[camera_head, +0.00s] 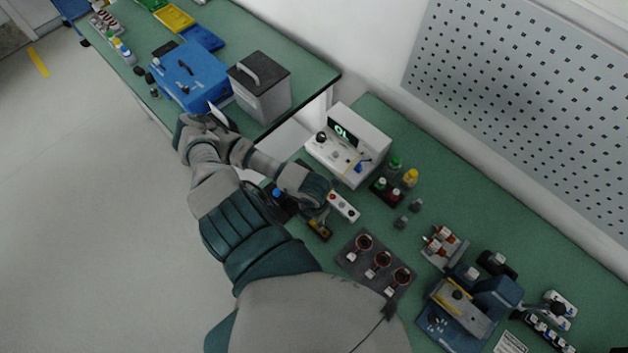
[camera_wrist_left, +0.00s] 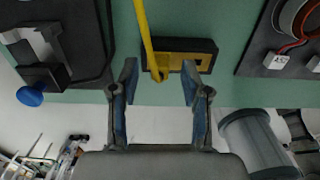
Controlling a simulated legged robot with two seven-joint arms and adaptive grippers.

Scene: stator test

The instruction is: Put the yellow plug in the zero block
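A black block with a yellow top face (camera_wrist_left: 198,58), which I take for the zero block, lies on the green bench in the left wrist view. In the head view it shows partly (camera_head: 321,231) below my left gripper (camera_head: 322,212). A yellow lead (camera_wrist_left: 143,25) runs down to a hooked yellow end (camera_wrist_left: 158,73), the likely plug. This end overlaps the block's left part; I cannot tell whether it is seated. My left gripper (camera_wrist_left: 159,72) is open, its fingers apart on both sides of the yellow end. My right gripper is not in view.
A white tester (camera_head: 365,133) showing "OL" stands behind the gripper. A white block with red and black sockets (camera_head: 343,206) is beside it. A dark tray with copper coils (camera_head: 348,246) lies to the right. A blue-knobbed fixture (camera_wrist_left: 38,80) is on the left.

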